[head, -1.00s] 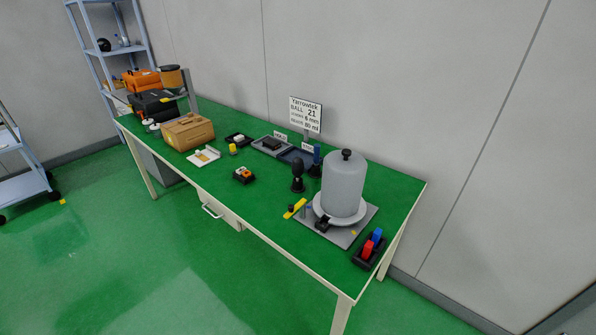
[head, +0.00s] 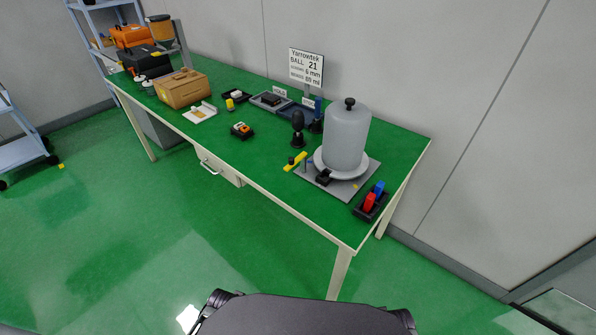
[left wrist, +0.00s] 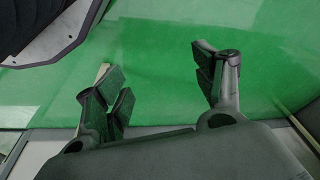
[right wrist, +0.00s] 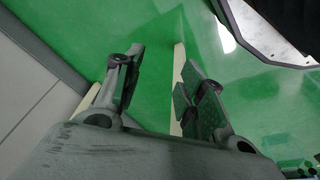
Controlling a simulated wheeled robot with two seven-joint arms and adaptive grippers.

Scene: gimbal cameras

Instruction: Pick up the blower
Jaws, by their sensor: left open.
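The blower, which I take to be the black bulb-shaped item (head: 297,128), stands upright on the green table, left of the clear-grey bell jar (head: 347,138). My left gripper (left wrist: 155,75) shows in the left wrist view with its fingers apart and nothing between them, above green floor. My right gripper (right wrist: 160,72) shows in the right wrist view, its fingers also apart and empty. Neither gripper's fingers show in the head view, and both are away from the blower.
A blue-topped item (head: 317,112) stands close behind the blower. A yellow tool (head: 295,161) lies in front. A black holder with red and blue pieces (head: 371,203) sits at the right end. A cardboard box (head: 182,89) and orange case (head: 130,36) stand at left. The table's front-middle is fairly clear.

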